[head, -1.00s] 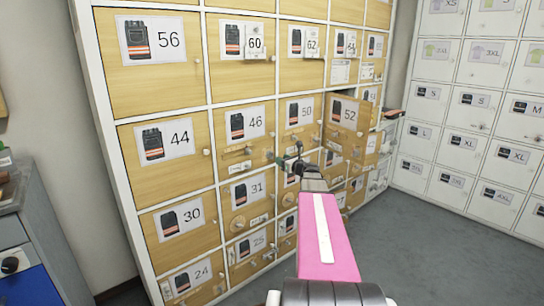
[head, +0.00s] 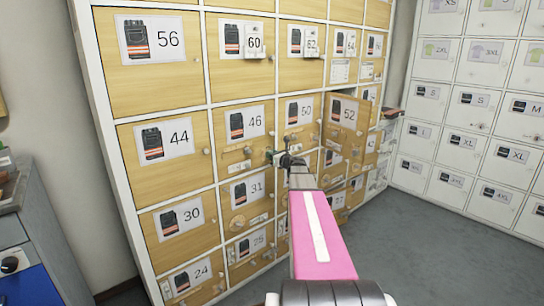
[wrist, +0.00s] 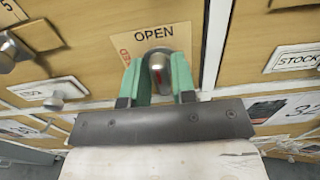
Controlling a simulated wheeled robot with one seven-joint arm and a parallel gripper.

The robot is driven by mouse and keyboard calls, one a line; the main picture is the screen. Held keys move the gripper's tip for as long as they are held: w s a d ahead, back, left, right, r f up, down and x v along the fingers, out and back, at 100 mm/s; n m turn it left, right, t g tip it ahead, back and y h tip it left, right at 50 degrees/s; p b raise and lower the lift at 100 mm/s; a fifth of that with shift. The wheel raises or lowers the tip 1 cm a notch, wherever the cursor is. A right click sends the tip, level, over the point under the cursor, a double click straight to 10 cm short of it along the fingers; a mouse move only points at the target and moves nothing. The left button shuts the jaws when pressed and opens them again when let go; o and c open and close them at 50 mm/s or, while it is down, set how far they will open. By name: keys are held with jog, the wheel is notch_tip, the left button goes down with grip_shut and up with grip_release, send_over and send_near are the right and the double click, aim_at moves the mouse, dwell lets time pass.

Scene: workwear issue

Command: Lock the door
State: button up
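A metal lock knob (wrist: 160,70) with a red mark shows in the wrist view, on a wooden locker door (wrist: 90,45). A label (wrist: 155,38) reading "OPEN" sits behind it, with red lettering partly seen at its left. My gripper (wrist: 160,80) has its green fingers on both sides of the knob, with little or no gap. In the head view my gripper (head: 273,157) is at the locker fronts near the lower edges of doors 46 (head: 246,126) and 50 (head: 298,112). My gripper hides the knob there.
Locker door 52 (head: 346,120) stands ajar to the right of my arm. A larger handle (wrist: 12,50) and a small knob (wrist: 54,102) are left of my fingers. White lockers (head: 460,130) stand at the right. Grey floor (head: 420,245) is clear between. A cabinet (head: 40,240) is at the left.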

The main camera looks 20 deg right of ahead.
jog(key=shift+n, duration=0.3)
jog(key=n, duration=0.3)
jog(key=shift+a+n, duration=0.1)
jog(key=shift+n, duration=0.2)
jog(key=n, duration=0.4)
jog(key=shift+n, duration=0.3)
jog(key=n, duration=0.4)
jog(key=shift+s+a+f, duration=0.1)
jog(key=shift+f+n, duration=0.1)
jog(key=shift+n, duration=2.4)
jog(key=o, duration=0.8)
jog(key=shift+c, duration=0.2)
